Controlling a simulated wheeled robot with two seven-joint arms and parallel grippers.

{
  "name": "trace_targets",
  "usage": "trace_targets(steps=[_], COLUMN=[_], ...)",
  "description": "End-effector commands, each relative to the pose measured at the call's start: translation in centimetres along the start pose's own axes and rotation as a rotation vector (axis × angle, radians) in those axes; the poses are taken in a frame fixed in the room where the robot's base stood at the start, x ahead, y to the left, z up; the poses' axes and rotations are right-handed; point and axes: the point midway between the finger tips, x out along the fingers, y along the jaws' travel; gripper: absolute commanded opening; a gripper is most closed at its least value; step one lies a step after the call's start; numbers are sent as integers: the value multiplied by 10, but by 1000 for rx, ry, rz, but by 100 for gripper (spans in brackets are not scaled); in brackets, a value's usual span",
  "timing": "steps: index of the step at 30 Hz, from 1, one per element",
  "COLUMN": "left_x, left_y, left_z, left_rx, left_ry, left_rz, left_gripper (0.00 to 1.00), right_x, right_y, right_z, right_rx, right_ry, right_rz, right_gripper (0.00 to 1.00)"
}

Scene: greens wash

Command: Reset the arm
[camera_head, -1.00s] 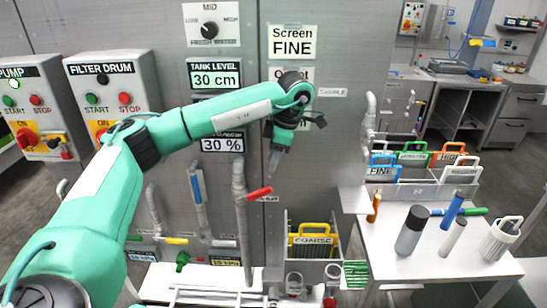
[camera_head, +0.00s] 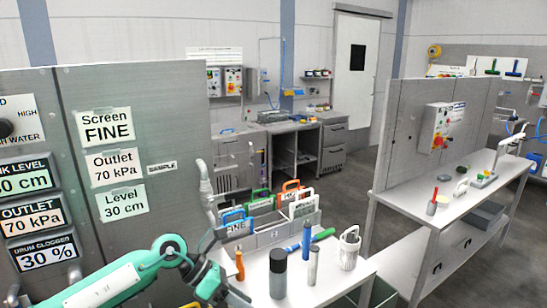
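My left arm (camera_head: 110,283), mint green with a white panel, comes in low from the left. Its dark wrist and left gripper (camera_head: 212,283) are at the bottom, in front of the grey panel and just left of the small white table. The fingers are too small and dark to tell whether they are open or shut. I see nothing clearly held. My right gripper is not in view.
A rack (camera_head: 270,236) of coloured-handled screens stands behind. A long bench (camera_head: 455,200) is right; open floor lies between.

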Motion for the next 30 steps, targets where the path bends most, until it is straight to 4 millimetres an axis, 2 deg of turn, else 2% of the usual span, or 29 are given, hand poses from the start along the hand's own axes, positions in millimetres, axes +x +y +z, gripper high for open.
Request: trace_targets(steps=[1,3,6,9,13,16,20,23,26,30], left_x=[17,29,32,24,2,-18,-40,-50,-51,-41], left_y=[-19,-41,-65,-79,-80,-68,-43,-22,-3,10], left_z=[12,33,59,80,93,88,62,27,-20,-100], left_rx=[-33,-94,-210,-357,-591,-800,-1103,-1359,-1631,-2032], left_ry=[-114,-277,-507,-731,-1007,-1205,-1441,-1601,-1738,-1889], left_rz=[-67,-146,-251,-344,-442,-496,-535,-539,-514,-429], left_gripper=[35,35,35,35,35,35,35,35,35,35], right_x=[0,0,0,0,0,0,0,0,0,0], right_y=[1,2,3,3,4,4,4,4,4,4], right_z=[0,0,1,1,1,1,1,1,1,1], right_rx=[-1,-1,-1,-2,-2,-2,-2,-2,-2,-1], right_ry=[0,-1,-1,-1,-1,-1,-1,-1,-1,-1], right_rz=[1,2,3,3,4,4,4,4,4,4], right_gripper=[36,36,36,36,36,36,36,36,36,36])
